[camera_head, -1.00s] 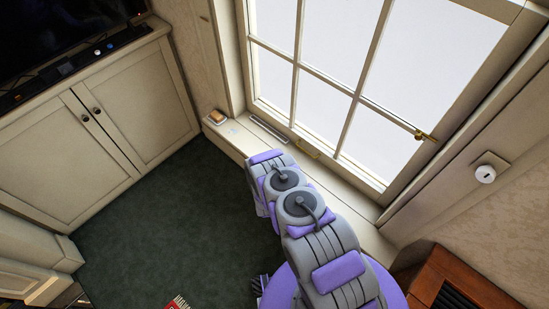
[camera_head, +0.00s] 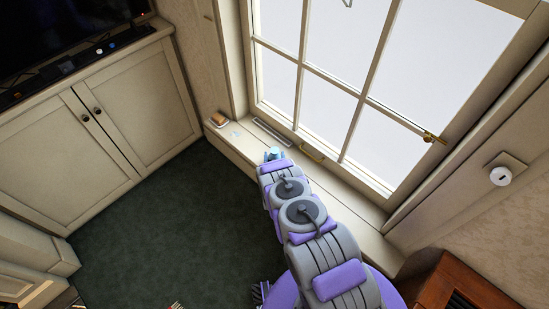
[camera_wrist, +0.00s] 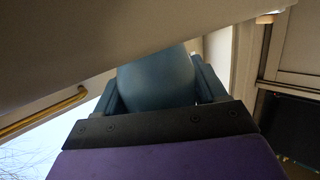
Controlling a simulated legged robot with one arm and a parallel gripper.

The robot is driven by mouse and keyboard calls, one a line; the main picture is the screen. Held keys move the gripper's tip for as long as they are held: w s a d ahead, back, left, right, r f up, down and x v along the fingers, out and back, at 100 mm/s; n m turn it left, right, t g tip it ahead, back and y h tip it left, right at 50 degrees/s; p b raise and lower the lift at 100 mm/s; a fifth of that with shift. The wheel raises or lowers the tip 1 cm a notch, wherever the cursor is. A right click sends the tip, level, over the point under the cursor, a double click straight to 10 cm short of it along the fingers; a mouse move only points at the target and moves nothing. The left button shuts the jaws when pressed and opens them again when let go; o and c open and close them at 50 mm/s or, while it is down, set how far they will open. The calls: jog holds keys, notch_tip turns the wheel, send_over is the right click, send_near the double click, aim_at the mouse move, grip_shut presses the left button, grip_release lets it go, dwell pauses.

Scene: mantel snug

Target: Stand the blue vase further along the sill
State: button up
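The blue vase (camera_wrist: 155,78) fills the space between the two fingers of my gripper (camera_wrist: 160,92) in the wrist view. The fingers lie against its sides, so my gripper looks shut on it. A pale surface cuts across the top of that view and hides part of the vase. In the head view, a small light-blue part of the vase (camera_head: 273,154) shows past the end of my arm, over the window sill (camera_head: 238,146). My arm hides the rest of it and the fingers there. I cannot tell whether the vase touches the sill.
A small brown-and-white object (camera_head: 218,119) stands at the sill's far left end, with a pale spot (camera_head: 236,134) beside it. A slotted vent (camera_head: 272,132) and a brass handle (camera_head: 312,152) lie along the window's foot. A white cabinet (camera_head: 110,120) stands left.

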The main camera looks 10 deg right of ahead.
jog(key=o, duration=0.4)
jog(key=shift+o, duration=0.2)
jog(key=p+v, duration=0.3)
jog(key=v, duration=0.9)
jog(key=shift+s, duration=0.1)
